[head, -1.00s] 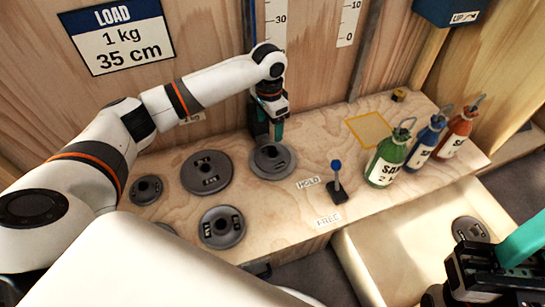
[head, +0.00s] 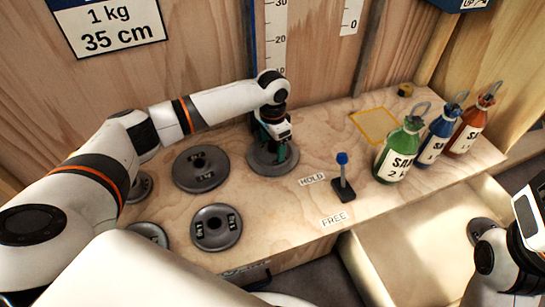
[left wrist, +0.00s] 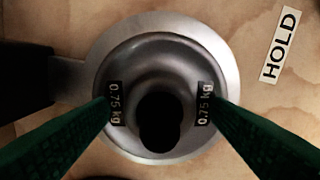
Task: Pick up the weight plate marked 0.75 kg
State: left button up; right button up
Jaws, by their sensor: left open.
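The grey weight plate marked 0.75 kg (head: 264,168) lies flat on the wooden bench, below my left gripper (head: 279,152). In the left wrist view the same plate (left wrist: 160,52) shows two "0.75 kg" labels and a dark centre hole. My left gripper points straight down and is open, with its green fingers (left wrist: 160,118) on either side of the plate's raised hub, by the labels. I cannot tell whether the fingers touch the plate. Only a part of my right arm shows at the right edge; its gripper is out of view.
Other grey plates lie to the left: a large one (head: 201,169), a medium one (head: 216,228) and two partly hidden ones. A blue-knobbed lever (head: 343,178) stands near the HOLD and FREE labels. Green (head: 398,154), blue (head: 435,138) and red (head: 469,131) bottles stand at the right.

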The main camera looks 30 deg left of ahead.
pick_arm(q)
grip_shut()
dwell(0.5)
